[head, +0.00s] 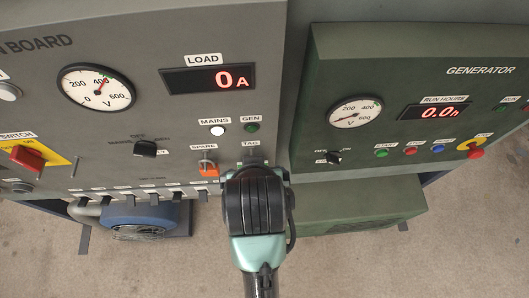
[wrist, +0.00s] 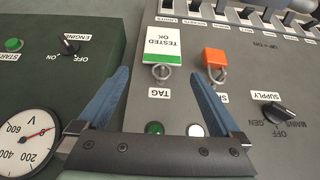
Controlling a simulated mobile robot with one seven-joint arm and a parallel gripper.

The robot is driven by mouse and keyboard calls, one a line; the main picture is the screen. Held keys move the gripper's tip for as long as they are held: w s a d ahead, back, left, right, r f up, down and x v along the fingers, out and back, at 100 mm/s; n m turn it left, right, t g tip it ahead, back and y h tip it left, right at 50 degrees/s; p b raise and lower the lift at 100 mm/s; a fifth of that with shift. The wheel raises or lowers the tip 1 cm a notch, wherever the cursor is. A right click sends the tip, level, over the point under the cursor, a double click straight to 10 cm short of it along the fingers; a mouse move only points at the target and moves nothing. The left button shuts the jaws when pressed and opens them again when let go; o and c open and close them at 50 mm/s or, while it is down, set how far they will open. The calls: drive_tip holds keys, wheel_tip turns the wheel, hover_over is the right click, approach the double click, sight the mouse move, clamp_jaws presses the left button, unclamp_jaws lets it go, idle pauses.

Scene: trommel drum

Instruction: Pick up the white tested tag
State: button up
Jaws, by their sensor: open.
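The white tested tag (wrist: 162,40), with a green band and the word TESTED, hangs on the panel in the wrist view by a metal ring or hook (wrist: 162,73). The panel's TAG label is beside that hook. My gripper (wrist: 161,76) is open, with one blue finger on each side of the hook and tag. Nothing is between the fingers' pads that I can see held, and I cannot tell how far the tips are from the panel. In the head view my arm covers the tag, just below the TAG label (head: 251,143).
An orange padlock (wrist: 214,57) hangs close to the right finger in the wrist view; it also shows in the head view (head: 208,168). A row of breaker switches (head: 130,195) lines the panel's lower edge. The green generator cabinet (head: 420,85) stands to the right in the head view.

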drive_tip(key=shift+a+p+x, duration=0.15)
drive_tip(key=shift+p+x, duration=0.35)
drive_tip(key=shift+x, duration=2.25)
drive_tip(key=shift+a+p+x, duration=0.1)
drive_tip(key=shift+p+x, duration=0.35)
drive_tip(key=shift+x, duration=2.35)
drive_tip(key=shift+c, duration=0.3)
drive_tip(key=c, duration=1)
drive_tip(key=shift+r, duration=0.15)
drive_tip(key=shift+w+r+b, duration=0.1)
drive_tip(key=shift+r+b, duration=0.25)
drive_tip(key=shift+r, duration=0.15)
drive_tip(key=s+b, duration=0.2)
drive_tip(key=s, duration=0.7)
drive_tip(key=s+b, duration=0.2)
drive_tip(key=s, duration=0.7)
drive_tip(key=shift+r, duration=0.2)
